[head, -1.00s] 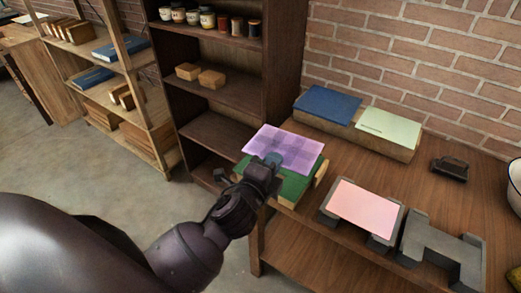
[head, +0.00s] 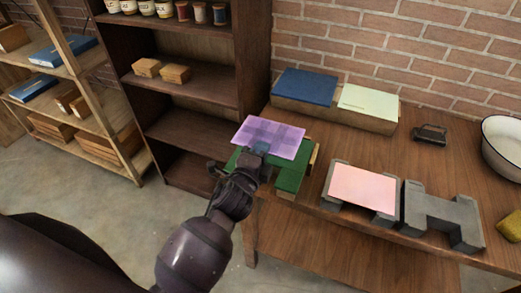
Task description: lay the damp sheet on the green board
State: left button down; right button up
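A thin purple sheet (head: 272,136) is over the green board (head: 290,181), which lies at the left front of the wooden table. The sheet looks slightly see-through and extends past the board's far side in the picture. My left gripper (head: 258,149) is at the sheet's near edge and appears shut on it; its fingertips are partly covered by the sheet. I cannot tell for sure whether the sheet touches the board or is just above it. My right gripper is not in view.
A pink sheet (head: 363,187) lies on a grey block, with another grey block (head: 442,217) beside it. At the back, a blue board (head: 304,86) and a pale green sheet (head: 368,106) lie on a wooden block. A white bowl (head: 502,145) and yellow sponge (head: 510,225) are right.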

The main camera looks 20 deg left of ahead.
pick_arm(q)
notch_tip(320, 180, down, 4)
jog(key=b, duration=0.3)
jog(key=shift+d+b, duration=0.15)
jog(key=shift+b, duration=0.15)
jog(key=shift+f+b, duration=0.95)
jog(key=shift+f, duration=0.55)
